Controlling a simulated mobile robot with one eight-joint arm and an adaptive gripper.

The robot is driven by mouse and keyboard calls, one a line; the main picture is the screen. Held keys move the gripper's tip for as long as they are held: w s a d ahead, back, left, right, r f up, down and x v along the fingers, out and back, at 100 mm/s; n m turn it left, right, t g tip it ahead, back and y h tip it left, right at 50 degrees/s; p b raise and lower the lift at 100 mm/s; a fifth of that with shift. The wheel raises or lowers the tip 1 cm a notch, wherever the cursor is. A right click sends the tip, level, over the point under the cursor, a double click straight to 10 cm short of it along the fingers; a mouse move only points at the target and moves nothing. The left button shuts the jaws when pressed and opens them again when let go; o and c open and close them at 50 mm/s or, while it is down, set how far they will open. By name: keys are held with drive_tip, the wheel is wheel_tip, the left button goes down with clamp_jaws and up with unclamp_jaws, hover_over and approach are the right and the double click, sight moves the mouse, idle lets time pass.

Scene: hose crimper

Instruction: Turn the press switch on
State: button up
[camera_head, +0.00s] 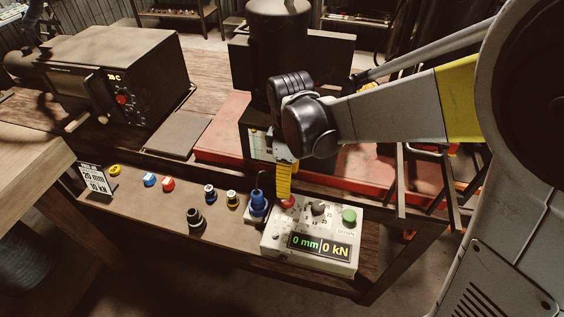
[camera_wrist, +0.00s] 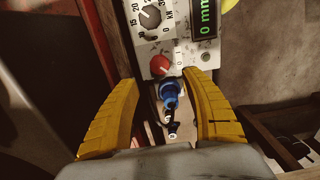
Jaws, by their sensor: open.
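The press control box (camera_head: 318,232) is pale, with a lit display (camera_head: 320,246) reading 0 mm and 0 kN. It carries a dark dial (camera_head: 318,208), a green button (camera_head: 349,215) and a red knob (camera_head: 288,203). In the wrist view the red knob (camera_wrist: 160,66) sits near the box's edge, with small marks beside it; I cannot clearly make out a separate switch. My gripper (camera_head: 284,196) points down just above the red knob. In the wrist view its yellow fingers (camera_wrist: 160,76) are apart, with nothing held between them.
A blue fitting (camera_head: 258,203) stands close to the box's left side and shows between my fingers in the wrist view (camera_wrist: 170,95). Several small fittings (camera_head: 210,193) line the bench shelf to the left. The red press base (camera_head: 225,140) lies behind.

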sight(288, 202)
wheel_tip(288, 202, down, 9)
drive_tip(key=shift+r+b, duration=0.1)
drive_tip(key=shift+b, duration=1.1)
clamp_jaws()
